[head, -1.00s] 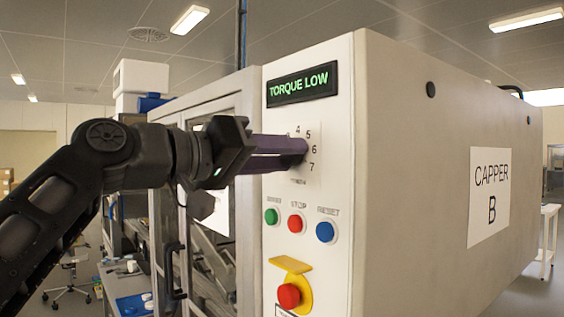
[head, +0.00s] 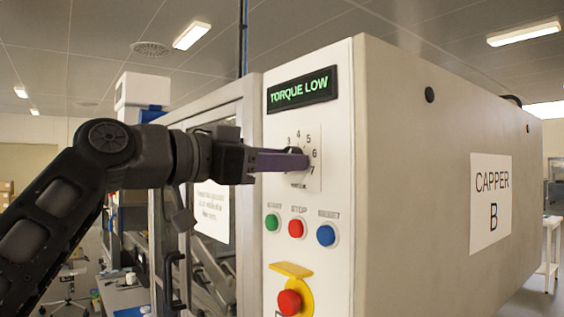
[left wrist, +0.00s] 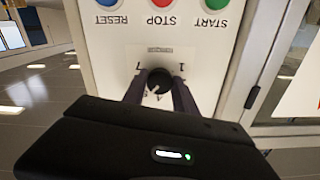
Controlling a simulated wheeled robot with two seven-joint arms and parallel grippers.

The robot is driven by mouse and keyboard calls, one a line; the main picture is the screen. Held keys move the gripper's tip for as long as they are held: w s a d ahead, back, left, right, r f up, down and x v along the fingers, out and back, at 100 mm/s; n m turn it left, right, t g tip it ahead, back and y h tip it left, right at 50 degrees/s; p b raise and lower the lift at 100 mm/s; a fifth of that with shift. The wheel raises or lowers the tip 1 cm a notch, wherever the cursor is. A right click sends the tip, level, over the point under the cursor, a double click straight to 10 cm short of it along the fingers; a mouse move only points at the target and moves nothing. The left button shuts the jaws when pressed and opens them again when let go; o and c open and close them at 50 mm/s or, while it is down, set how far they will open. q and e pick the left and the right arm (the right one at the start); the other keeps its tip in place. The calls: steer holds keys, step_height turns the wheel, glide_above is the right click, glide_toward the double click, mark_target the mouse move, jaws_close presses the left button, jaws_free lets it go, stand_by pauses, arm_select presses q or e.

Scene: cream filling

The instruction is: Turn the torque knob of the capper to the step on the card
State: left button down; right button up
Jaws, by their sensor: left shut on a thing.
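The torque knob is dark and round in the left wrist view (left wrist: 159,80), on a white numbered dial plate (head: 314,180) on the capper's front. My left gripper (head: 303,161) is shut on the knob, with one purple-grey finger at each side of it. In the head view the fingers hide the knob. The wrist view is upside down and shows a white mark on the knob; which number it points at is unclear. The display (head: 301,90) above reads TORQUE LOW. A white card (head: 212,210) with blurred text hangs on the door to the left. My right gripper is not in view.
Below the dial are green (head: 272,222), red (head: 296,228) and blue (head: 325,235) buttons, and a red emergency stop (head: 289,302) on yellow. The capper (head: 440,230) carries a CAPPER B label (head: 490,202). A framed glass door with a dark handle (head: 172,275) stands left.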

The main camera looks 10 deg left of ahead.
arm_select(q)
steer(key=shift+d+f+m, duration=0.1)
steer(key=shift+f+m, duration=0.15)
steer(key=shift+m, duration=0.05)
steer(key=c, duration=1)
jaws_free()
steer(key=shift+r, duration=0.15)
steer(key=shift+o, duration=0.2)
steer(key=b+v, duration=0.2)
steer(key=v, duration=0.6)
